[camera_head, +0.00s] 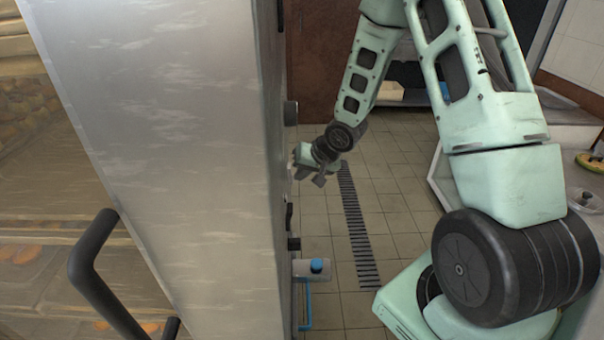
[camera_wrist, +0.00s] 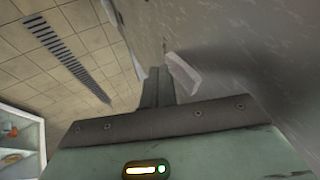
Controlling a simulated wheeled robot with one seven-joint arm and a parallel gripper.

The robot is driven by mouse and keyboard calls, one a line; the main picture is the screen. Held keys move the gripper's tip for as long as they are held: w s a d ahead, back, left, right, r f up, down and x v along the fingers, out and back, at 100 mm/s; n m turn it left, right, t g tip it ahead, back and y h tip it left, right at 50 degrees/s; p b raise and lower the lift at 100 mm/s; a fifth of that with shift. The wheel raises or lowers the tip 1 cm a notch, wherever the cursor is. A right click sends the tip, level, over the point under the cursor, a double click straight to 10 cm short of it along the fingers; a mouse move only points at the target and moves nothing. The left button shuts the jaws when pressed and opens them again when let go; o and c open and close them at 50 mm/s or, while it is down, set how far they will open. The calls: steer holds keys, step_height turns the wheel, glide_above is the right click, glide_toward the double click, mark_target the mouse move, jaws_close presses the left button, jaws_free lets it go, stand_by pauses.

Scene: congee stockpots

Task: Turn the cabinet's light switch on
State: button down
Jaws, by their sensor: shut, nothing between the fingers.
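The metal cabinet (camera_head: 190,130) fills the left half of the head view, with its right side face seen nearly edge-on. My gripper (camera_head: 303,173) is beside that face, partly blurred by distance. In the wrist view my gripper (camera_wrist: 158,82) is shut and empty, its two fingers together close to the cabinet's grey wall (camera_wrist: 225,35). A pale, small raised piece (camera_wrist: 183,74) stands out from the wall just right of the fingertips; it may be the light switch, but I cannot tell its position. Whether the fingers touch it is unclear.
Dark knob-like parts (camera_head: 290,113) stick out from the cabinet's side face. A container with a blue cap (camera_head: 316,266) is low beside it. Tiled floor (camera_head: 390,190) with a drain grate (camera_head: 354,215) is open to the right.

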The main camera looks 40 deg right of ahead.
steer(key=shift+w+a+f+y, duration=0.1)
steer(key=shift+a+y, duration=0.15)
steer(key=shift+y, duration=0.05)
steer(key=shift+p, duration=0.4)
